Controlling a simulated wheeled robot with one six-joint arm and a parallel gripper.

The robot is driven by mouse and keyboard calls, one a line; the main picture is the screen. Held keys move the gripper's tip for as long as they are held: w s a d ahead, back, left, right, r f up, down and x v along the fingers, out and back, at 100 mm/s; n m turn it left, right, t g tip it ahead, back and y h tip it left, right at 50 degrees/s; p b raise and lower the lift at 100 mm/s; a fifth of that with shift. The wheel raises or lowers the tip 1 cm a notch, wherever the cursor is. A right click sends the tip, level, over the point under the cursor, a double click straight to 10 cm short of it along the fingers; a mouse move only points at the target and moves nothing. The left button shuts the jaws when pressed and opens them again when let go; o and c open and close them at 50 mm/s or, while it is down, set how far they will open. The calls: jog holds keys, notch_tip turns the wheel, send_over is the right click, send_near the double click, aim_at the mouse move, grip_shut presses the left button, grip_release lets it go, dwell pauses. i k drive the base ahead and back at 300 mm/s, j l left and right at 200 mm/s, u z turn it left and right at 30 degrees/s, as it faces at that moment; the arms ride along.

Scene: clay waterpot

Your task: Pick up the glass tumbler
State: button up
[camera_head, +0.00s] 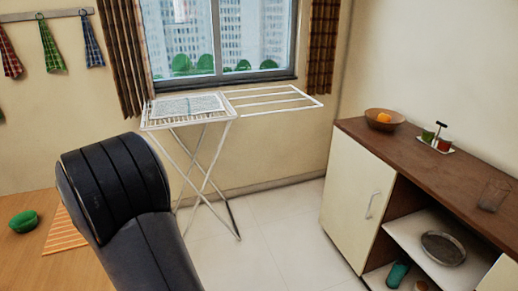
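A clear glass tumbler (494,195) stands on the brown top of the sideboard (420,165), near its front edge at the right of the view. It looks upright and is partly see-through against the wood. Nothing touches it. My dark arm link fills the lower left of the view, far from the tumbler. My gripper itself is not in view.
On the sideboard stand a wooden bowl (384,119) with orange fruit and a small condiment caddy (437,141). Its open shelf holds a metal dish (443,248). A white drying rack (205,150) stands under the window. The tiled floor between is clear.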

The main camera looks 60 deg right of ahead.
aim_at(496, 190)
jog(key=z, duration=4.05)
